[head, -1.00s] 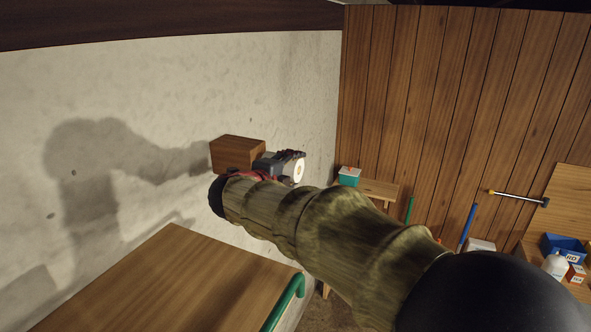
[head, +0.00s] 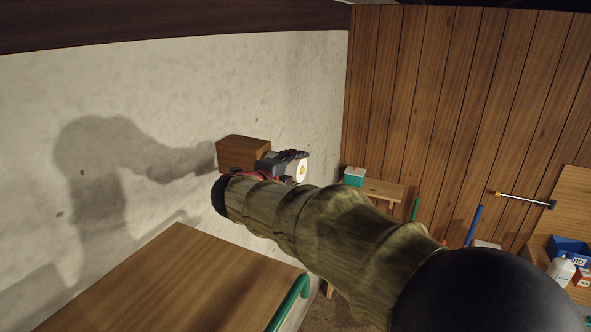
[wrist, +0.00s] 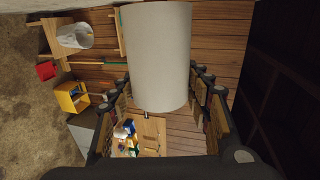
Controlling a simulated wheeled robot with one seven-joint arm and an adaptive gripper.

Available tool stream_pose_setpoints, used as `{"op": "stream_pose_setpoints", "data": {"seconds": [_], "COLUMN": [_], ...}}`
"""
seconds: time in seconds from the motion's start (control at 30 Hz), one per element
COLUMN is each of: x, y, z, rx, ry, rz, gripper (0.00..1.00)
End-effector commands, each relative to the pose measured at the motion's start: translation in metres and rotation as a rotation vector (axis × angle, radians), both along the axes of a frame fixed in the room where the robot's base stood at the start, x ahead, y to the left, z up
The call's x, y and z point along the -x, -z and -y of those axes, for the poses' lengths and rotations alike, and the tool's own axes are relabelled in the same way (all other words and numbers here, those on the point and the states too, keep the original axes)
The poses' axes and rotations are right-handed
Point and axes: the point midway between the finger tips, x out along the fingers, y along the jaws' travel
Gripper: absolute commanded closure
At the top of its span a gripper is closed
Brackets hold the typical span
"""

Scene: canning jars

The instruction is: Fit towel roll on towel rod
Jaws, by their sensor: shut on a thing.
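The towel roll (wrist: 158,55) is a plain white cylinder between the two fingers of my gripper (wrist: 161,82) in the wrist view. My gripper is shut on it. In the head view my gripper (head: 284,160) is near the pale wall, mostly behind my arm, and the white round end of the roll (head: 301,170) shows there. A thin silver bar, which looks like the towel rod (head: 524,200), has a yellowish left end and a dark right end. It is beside the wooden panel at the right, well apart from the roll.
A wooden box (head: 243,154) is on the pale wall beside my gripper. A wooden cabinet top (head: 180,275) with a green rail (head: 291,300) is in front. A small table (head: 384,189) carries a teal box (head: 354,177). A blue bin (head: 570,246) and a white bottle (head: 561,268) stand at right.

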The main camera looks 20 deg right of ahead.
Motion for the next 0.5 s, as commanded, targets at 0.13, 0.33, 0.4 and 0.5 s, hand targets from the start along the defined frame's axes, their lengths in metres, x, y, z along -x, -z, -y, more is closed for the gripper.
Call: {"op": "stream_pose_setpoints", "data": {"seconds": [0.13,0.33,0.4,0.5], "x": [-0.0001,-0.0015,-0.0027,-0.0047], "y": [0.0001,-0.0001,-0.0002,-0.0003], "z": [0.0001,-0.0015,-0.0026,-0.0046], "rx": [0.000,0.000,0.000,0.000], "ry": [0.000,0.000,0.000,0.000], "rz": [0.000,0.000,0.000,0.000], "gripper": [0.77,0.77,0.77,0.77]}}
